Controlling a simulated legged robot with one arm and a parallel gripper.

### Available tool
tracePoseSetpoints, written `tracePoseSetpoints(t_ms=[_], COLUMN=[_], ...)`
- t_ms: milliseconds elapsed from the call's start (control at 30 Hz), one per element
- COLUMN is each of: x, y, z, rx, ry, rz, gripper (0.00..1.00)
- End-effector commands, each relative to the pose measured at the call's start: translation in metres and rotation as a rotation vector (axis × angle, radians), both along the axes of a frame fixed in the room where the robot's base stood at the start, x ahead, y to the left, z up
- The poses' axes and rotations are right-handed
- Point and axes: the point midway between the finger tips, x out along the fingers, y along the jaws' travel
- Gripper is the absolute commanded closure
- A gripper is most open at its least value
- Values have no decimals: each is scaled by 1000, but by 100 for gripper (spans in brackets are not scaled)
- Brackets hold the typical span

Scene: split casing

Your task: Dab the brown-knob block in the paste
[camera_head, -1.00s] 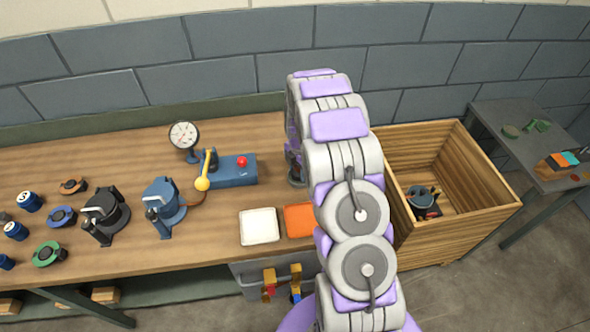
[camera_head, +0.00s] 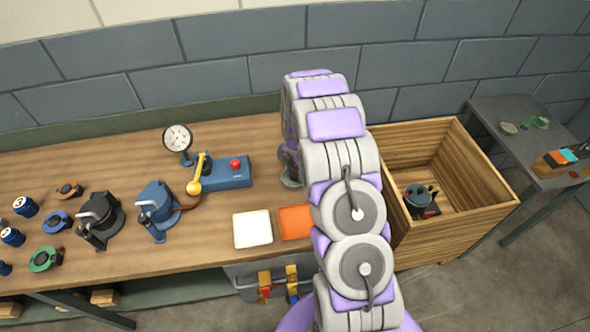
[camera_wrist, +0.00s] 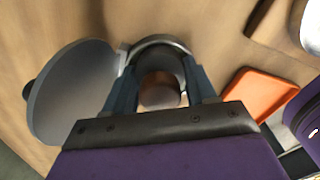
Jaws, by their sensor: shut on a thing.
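In the wrist view my gripper (camera_wrist: 161,84) is shut on the brown knob (camera_wrist: 160,91), which sits between the two blue-grey fingers. The block under the knob is hidden. A round metal tin (camera_wrist: 158,41) shows behind the knob, its rim curving around the far side of the fingers. Its grey disc-shaped lid (camera_wrist: 76,92) stands open to the left. The paste is not visible, and I cannot tell whether the block touches it. In the head view my arm hides the gripper and most of this spot on the bench.
An orange tray (camera_head: 294,222) and a white tray (camera_head: 252,229) lie near the bench's front edge; the orange one also shows in the wrist view (camera_wrist: 259,92). A blue lever device (camera_head: 226,173) and gauge (camera_head: 178,139) stand left. A wooden crate (camera_head: 468,216) stands right.

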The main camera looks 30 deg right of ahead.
Motion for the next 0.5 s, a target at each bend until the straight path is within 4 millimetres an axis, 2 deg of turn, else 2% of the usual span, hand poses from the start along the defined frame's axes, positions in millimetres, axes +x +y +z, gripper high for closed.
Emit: tracePoseSetpoints(t_ms=[233, 500], x=[0, 0], y=[6, 0], z=[0, -1], rx=[-5, 1], ry=[2, 1], rz=[3, 1], gripper=[73, 73])
